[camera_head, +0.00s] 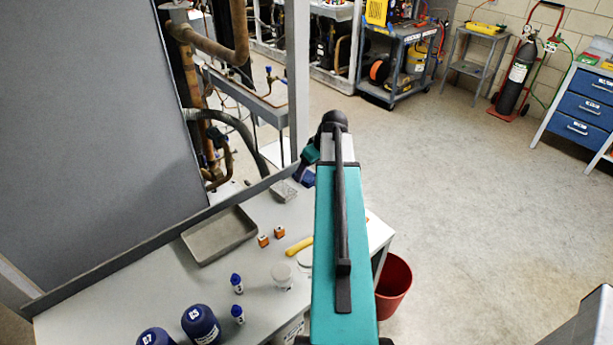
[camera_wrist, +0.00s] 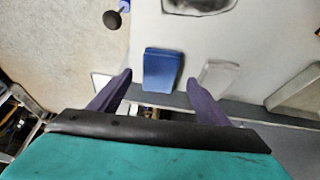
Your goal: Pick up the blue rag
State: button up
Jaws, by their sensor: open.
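The blue rag (camera_wrist: 162,68) looks like a folded rectangular block and lies on the light bench top in the wrist view, beside the bench's grey edge strip. My gripper (camera_wrist: 159,80) is open, with its two purple fingers apart and the near end of the rag between them in the picture. Nothing is held. The height gap between fingers and rag cannot be judged. In the head view my gripper (camera_head: 304,172) is over the far end of the bench, partly hidden by my arm. I cannot separate the rag from the dark blue fingers there.
A small pale grey item (camera_wrist: 219,74) lies right of the rag, and a grey tray (camera_head: 219,235) is farther along. Nearer are orange-and-white boxes (camera_head: 271,237), a yellow object (camera_head: 298,246) and blue bottles (camera_head: 200,323). A red bucket (camera_head: 394,285) stands beside the bench.

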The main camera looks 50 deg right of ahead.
aim_at(306, 177)
jog(key=shift+p+x, duration=0.4)
jog(key=shift+x, duration=0.95)
jog(key=c, duration=1.1)
